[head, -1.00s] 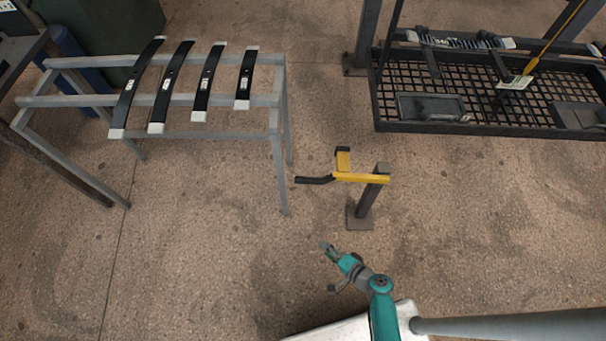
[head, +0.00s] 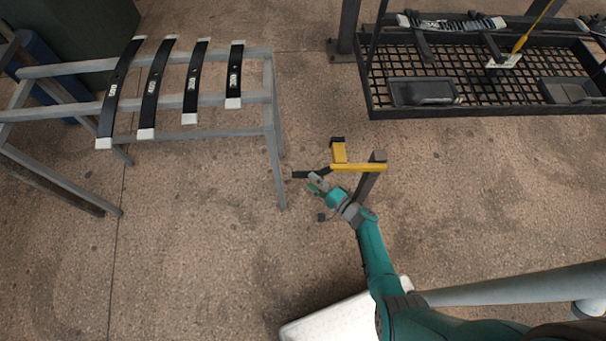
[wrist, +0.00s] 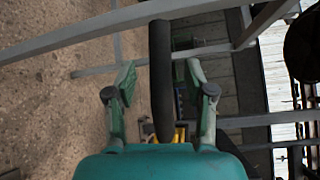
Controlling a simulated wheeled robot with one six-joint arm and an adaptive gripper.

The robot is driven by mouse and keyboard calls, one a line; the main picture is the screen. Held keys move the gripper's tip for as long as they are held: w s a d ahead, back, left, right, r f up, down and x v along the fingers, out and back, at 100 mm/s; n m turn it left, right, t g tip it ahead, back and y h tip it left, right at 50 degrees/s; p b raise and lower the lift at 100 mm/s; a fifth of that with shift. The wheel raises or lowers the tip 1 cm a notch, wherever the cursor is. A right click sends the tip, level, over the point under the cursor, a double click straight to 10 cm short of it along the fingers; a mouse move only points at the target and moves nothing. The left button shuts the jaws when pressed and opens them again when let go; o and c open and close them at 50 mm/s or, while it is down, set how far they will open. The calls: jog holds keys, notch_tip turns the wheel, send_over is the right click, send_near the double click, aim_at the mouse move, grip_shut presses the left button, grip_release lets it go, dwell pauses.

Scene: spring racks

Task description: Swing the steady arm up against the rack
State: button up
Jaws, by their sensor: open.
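The steady arm (head: 358,167) is a yellow bar on a short dark post (head: 367,188), with a yellow stub and a black handle (head: 303,175) pointing left. The grey rack (head: 270,125) stands to its left, with a gap between them. My gripper (head: 316,184) is open at the handle in the head view and hides part of it. In the wrist view the black handle (wrist: 160,70) lies between the two open fingers (wrist: 160,88), with a gap visible on both sides. Some yellow shows below it, mostly hidden by my gripper body.
Several black leaf springs (head: 158,85) with pale ends lie across the grey rack. A black mesh shelf (head: 440,112) with trays stands at the upper right. A dark green bin (head: 80,30) is at the upper left. The floor below the grey rack is clear.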

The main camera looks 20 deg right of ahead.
aim_at(303, 175)
jog(key=shift+x, duration=2.55)
grip_shut()
